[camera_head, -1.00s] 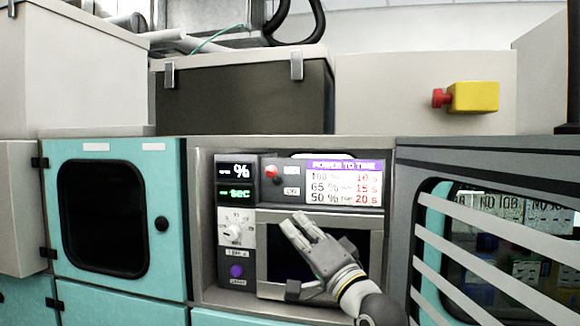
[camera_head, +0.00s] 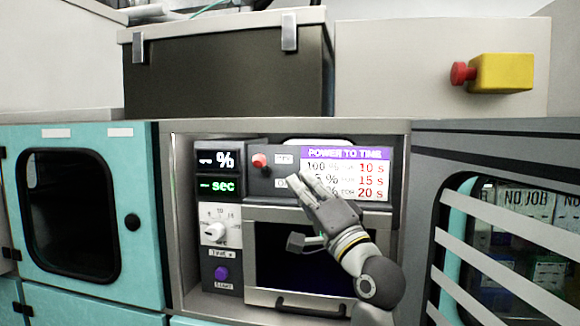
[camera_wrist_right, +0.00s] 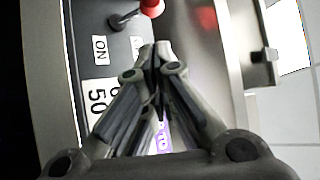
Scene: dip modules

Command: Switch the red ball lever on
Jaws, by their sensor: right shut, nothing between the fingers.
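The red ball lever (camera_head: 259,161) is on the dark upper panel of the machine, left of the "POWER TO TIME" sign. Its ball sits near the upper of two small white labels. In the right wrist view the red ball (camera_wrist_right: 151,8) is at the top edge, on a metal stem, with an "ON" label beside it. My right gripper (camera_head: 308,181) is shut and empty. It is just to the right of and below the ball, in front of the lower label and the sign's left edge, apart from the ball. My left gripper is not in view.
The power-to-time sign (camera_head: 345,155) is partly covered by my right gripper. A white dial (camera_head: 214,231) and a purple button (camera_head: 222,273) are on the left of the panel. A dark door with a handle lies below. A yellow box with a red button (camera_head: 503,72) is upper right.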

